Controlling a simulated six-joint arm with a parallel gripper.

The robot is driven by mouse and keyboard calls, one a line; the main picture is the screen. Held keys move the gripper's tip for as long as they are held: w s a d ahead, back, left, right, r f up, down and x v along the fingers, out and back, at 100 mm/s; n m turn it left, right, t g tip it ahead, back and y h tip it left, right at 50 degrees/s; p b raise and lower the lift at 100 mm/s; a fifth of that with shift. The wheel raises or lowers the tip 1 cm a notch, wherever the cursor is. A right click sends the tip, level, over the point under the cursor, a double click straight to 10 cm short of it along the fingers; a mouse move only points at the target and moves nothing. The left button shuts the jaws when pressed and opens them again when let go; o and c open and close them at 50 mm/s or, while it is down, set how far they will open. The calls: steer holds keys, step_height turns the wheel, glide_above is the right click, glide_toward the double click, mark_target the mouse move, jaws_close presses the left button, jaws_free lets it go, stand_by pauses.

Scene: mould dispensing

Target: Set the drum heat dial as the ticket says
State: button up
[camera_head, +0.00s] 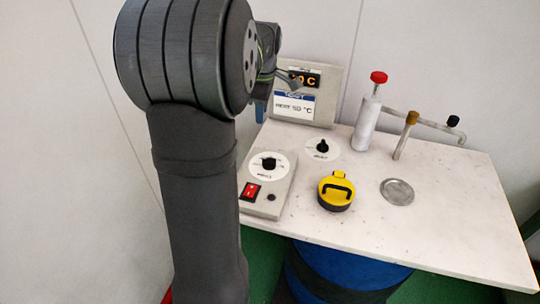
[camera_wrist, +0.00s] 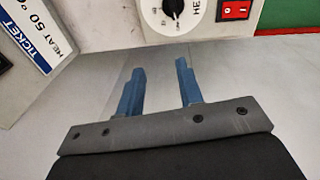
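The heat dial (camera_head: 269,164) is a black knob on a white round scale, on a grey control box (camera_head: 262,204) at the table's left. It also shows at the top of the wrist view (camera_wrist: 172,8), its label cut off to "HE". The ticket (camera_head: 295,107) is a white card with a blue header on the upright panel; it reads "HEAT 50 °C", and shows tilted in the wrist view (camera_wrist: 40,28). My gripper (camera_wrist: 157,65) has two blue fingers apart with nothing between them. The dial lies beyond the fingertips, apart from them. My arm mostly hides the gripper in the head view.
A red switch (camera_head: 250,191) sits beside the heat dial. An orange display (camera_head: 305,79) is above the ticket. A second dial (camera_head: 322,147), a yellow-handled cap (camera_head: 336,190), a red-topped white cylinder (camera_head: 368,120), a pipe with valves (camera_head: 408,130) and a metal disc (camera_head: 397,191) are on the table.

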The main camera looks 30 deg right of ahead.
mark_target(270, 159)
steer(key=shift+n+g, duration=0.3)
steer(key=shift+g, duration=0.4)
steer(key=s+f, duration=0.1)
steer(key=f, duration=0.4)
steer(key=s+f, duration=0.1)
steer(key=f, duration=0.4)
steer(key=s+d+f, duration=0.1)
steer(key=f, duration=0.4)
steer(key=shift+f, duration=0.25)
jaws_close()
